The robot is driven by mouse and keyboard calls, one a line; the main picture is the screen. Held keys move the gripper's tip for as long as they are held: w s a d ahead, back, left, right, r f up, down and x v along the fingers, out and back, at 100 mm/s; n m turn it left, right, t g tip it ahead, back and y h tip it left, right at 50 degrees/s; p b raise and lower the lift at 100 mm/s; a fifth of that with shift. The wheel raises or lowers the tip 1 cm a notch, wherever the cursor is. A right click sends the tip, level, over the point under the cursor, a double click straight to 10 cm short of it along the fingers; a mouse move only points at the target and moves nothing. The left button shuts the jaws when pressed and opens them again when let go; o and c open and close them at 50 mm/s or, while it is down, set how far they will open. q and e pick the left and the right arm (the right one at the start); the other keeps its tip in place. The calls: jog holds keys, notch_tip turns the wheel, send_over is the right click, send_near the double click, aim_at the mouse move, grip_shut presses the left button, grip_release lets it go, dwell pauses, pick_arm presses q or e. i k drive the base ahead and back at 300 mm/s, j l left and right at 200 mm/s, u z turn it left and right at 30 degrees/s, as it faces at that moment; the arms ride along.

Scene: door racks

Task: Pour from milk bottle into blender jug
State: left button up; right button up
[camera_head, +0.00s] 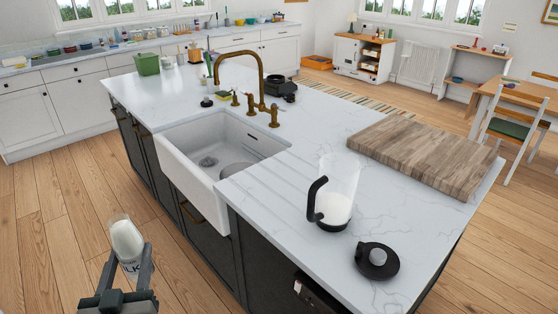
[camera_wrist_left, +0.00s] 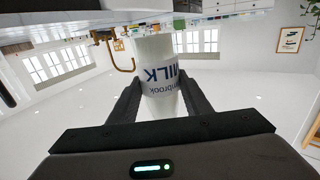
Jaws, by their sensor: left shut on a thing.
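The milk bottle (camera_head: 127,243) is white with blue lettering and stands slightly tilted at the lower left of the head view. My left gripper (camera_head: 131,265) is shut on it, off the island's left side and well away from the jug. The bottle also shows between the fingers in the left wrist view (camera_wrist_left: 158,80). The blender jug (camera_head: 338,190) is clear with a black handle on its left and stands upright on the island, with white milk in its bottom. Its top looks open. A round black lid (camera_head: 377,260) lies on the counter in front of it. My right gripper is not in view.
A wooden board (camera_head: 425,155) lies behind and right of the jug. The white sink (camera_head: 215,155) with a tall brass tap (camera_head: 262,85) is to the left. The counter between sink and jug is clear.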

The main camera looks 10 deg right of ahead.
aim_at(330, 200)
jog(key=u, duration=1.35)
jog(key=k+l, duration=0.15)
jog(key=l, duration=0.25)
jog(key=k+l, duration=0.15)
jog(key=l, duration=0.2)
jog(key=k+l, duration=0.2)
jog(key=l, duration=0.2)
jog(key=k+l, duration=0.15)
jog(key=l, duration=0.2)
jog(key=k+l, duration=0.15)
jog(key=l, duration=0.25)
jog(key=k+l, duration=0.15)
jog(key=l, duration=0.25)
jog(key=k+l, duration=0.2)
jog(key=l, duration=0.15)
jog(key=k+l, duration=0.15)
jog(key=l, duration=0.25)
